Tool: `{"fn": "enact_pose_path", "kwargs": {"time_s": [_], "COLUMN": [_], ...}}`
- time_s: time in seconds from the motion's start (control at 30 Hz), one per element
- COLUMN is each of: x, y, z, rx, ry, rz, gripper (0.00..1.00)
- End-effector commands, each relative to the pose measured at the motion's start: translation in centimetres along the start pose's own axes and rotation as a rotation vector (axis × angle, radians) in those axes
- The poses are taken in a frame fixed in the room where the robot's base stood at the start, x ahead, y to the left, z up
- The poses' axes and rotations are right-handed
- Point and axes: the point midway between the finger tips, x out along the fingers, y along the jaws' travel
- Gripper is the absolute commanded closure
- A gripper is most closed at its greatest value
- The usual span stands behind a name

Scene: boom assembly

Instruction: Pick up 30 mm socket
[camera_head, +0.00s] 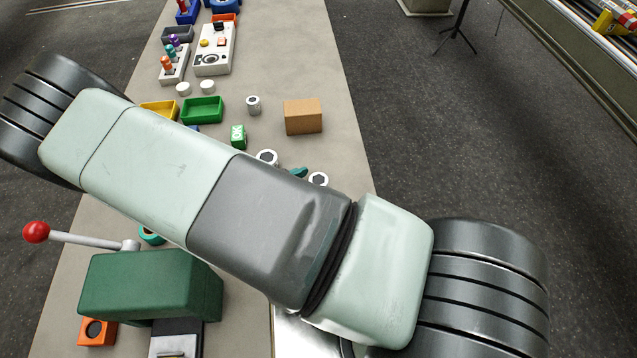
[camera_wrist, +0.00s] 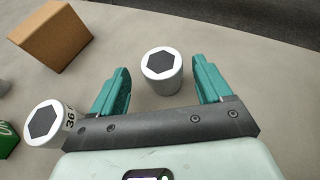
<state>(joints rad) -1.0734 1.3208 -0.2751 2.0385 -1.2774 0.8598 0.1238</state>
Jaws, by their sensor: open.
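A white socket with a dark hexagonal opening (camera_wrist: 163,72) stands between the spread fingertips of my gripper (camera_wrist: 161,66) in the wrist view. I see no size mark on it, so I cannot tell its size. My gripper is open, with one teal finger on each side of the socket and gaps showing. In the head view this socket (camera_head: 318,179) stands just beyond my arm, which hides most of the gripper. A second white socket (camera_wrist: 45,122), marked 36, is outside the left finger; it also shows in the head view (camera_head: 267,157). A third socket (camera_head: 253,105) stands farther back.
A brown box (camera_head: 303,117) stands behind the sockets, upper left in the wrist view (camera_wrist: 50,37). A small green block (camera_head: 238,136) and a green tray (camera_head: 203,110) are to the left. The table is clear beyond my fingertips, towards its edge.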

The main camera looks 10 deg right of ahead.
Motion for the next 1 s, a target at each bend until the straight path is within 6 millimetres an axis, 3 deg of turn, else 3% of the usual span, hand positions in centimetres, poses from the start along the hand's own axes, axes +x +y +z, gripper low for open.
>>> {"fn": "enact_pose_path", "kwargs": {"time_s": [0.3, 0.57, 1.0], "x": [4.3, 4.6, 4.6], "y": [-0.3, -0.3, -0.3], "z": [0.1, 0.1, 0.1], "rx": [0.001, 0.002, 0.002], "ry": [0.000, 0.002, 0.001], "rz": [-0.003, -0.001, -0.001], "gripper": [0.22, 0.22, 0.84]}}
